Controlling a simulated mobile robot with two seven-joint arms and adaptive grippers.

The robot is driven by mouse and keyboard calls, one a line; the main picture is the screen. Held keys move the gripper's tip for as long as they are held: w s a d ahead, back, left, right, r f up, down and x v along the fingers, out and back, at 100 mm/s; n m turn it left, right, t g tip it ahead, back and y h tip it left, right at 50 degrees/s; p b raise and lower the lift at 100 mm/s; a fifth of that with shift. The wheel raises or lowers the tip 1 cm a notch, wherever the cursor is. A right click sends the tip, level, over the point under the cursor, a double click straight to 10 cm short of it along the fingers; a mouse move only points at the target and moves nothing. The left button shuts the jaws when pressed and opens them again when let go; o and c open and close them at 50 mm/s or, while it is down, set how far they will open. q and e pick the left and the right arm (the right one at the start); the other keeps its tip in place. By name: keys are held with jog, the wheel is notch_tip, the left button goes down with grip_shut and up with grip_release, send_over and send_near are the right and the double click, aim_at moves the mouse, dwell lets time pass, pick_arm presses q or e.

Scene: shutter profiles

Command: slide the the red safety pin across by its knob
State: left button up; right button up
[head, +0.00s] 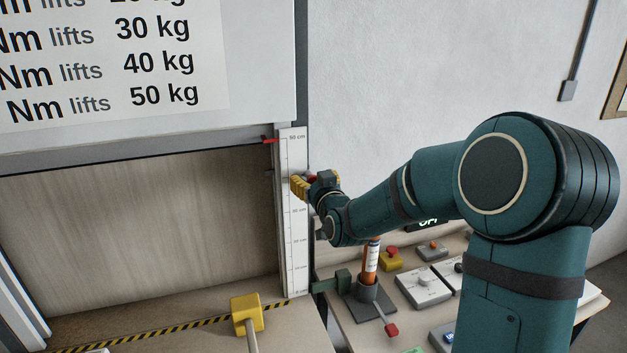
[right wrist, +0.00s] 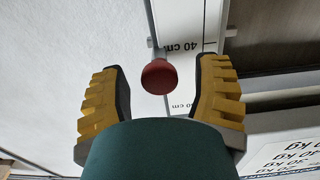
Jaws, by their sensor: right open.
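The red safety pin's round knob (right wrist: 159,77) shows in the right wrist view, in front of the white scale strip (right wrist: 181,22). My right gripper (right wrist: 162,70) is open, with one finger on each side of the knob and a visible gap to both. In the head view my right gripper (head: 313,184) is beside the scale strip at the right edge of the shutter opening. The pin's shaft is mostly hidden behind the knob. My left gripper is not in view.
A small red pointer (head: 270,141) sits at the scale's top. Below my right arm, a bench holds an orange cylinder (head: 371,262), a red-tipped lever (head: 391,329) and several control boxes.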

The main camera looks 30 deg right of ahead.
grip_shut()
jog(key=shift+s+d+b, duration=0.1)
jog(key=shift+d+b, duration=0.35)
jog(key=d+b, duration=0.1)
jog(key=s+d+b, duration=0.1)
jog(key=d, duration=0.1)
jog(key=shift+d, duration=0.15)
jog(key=shift+r, duration=0.1)
grip_release()
jog(key=shift+d, duration=0.15)
